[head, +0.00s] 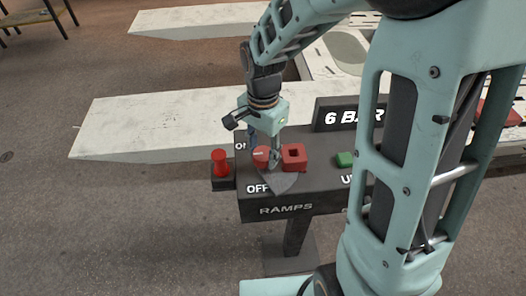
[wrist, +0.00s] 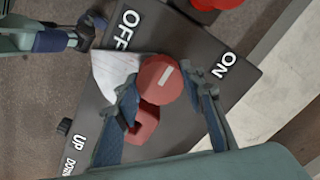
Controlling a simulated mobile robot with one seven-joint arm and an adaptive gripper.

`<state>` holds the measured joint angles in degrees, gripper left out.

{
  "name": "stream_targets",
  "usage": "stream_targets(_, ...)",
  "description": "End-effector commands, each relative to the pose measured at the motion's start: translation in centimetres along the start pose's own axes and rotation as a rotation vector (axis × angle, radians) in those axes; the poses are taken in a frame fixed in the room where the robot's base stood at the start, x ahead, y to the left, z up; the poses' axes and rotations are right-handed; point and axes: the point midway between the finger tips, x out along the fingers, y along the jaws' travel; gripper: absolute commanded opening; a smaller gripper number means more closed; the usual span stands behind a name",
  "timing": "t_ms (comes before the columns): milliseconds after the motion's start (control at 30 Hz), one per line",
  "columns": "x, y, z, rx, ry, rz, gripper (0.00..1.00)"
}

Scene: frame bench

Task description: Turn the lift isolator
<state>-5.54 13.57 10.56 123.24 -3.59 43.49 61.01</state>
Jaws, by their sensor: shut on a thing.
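The lift isolator looks to be the round red knob (head: 261,156) with a white bar on a dark control box, between the OFF and ON lettering. In the wrist view the knob (wrist: 158,80) sits between my two fingers, over a pale plate (wrist: 108,72). Its white bar lies slanted; I cannot tell which setting it marks. My gripper (head: 272,154) comes down from above and is shut on the knob, with a finger on each side. The fingers hide part of the knob's sides.
A red square block with a hole (head: 293,157) stands close to the right of the knob. A red peg-like post (head: 220,163) is at the box's left, and a green button (head: 345,159) is further right. Pale ramps (head: 165,124) lie behind; open floor is in front left.

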Motion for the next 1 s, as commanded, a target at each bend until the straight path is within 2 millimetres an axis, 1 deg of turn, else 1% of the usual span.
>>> stream_targets(167,-0.02,-0.02,-0.02,-0.041,0.001,-0.001,0.0)
stream_targets(367,-0.01,-0.04,-0.03,-0.155,0.001,-0.001,0.0)
stream_targets(1000,-0.07,-0.11,-0.03,-0.75,0.002,-0.001,0.0)
